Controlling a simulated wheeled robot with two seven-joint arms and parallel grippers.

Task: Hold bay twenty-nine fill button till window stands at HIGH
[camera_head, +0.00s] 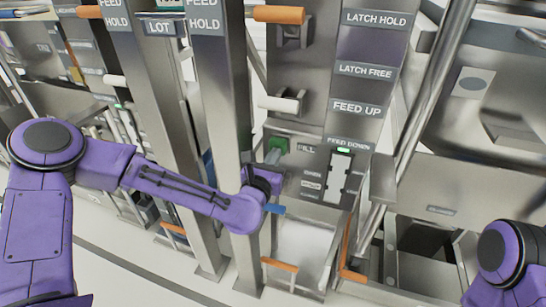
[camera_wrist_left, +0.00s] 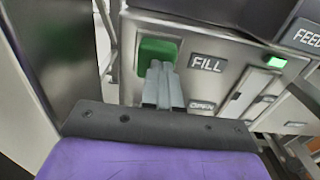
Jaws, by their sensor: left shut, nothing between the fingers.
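The green fill button (camera_head: 277,144) is on a grey metal panel beside a FILL label, and it shows large in the left wrist view (camera_wrist_left: 152,48). My left gripper (camera_head: 272,158) is shut and empty, its fingertips (camera_wrist_left: 158,68) overlapping the button's lower right part. I cannot tell whether they touch or press it. Right of the label is a pale upright window (camera_head: 338,178) with a lit green strip (camera_head: 343,150) at its top, also lit in the wrist view (camera_wrist_left: 277,62). No bay number is legible. My right gripper is out of view.
A panel above carries LATCH HOLD, LATCH FREE and FEED UP labels (camera_head: 357,108). An orange handle (camera_head: 279,14) and a white handle (camera_head: 279,104) stick out above the button. A steel post (camera_head: 225,90) stands close left of it. Orange-edged bin parts (camera_head: 280,264) lie below.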

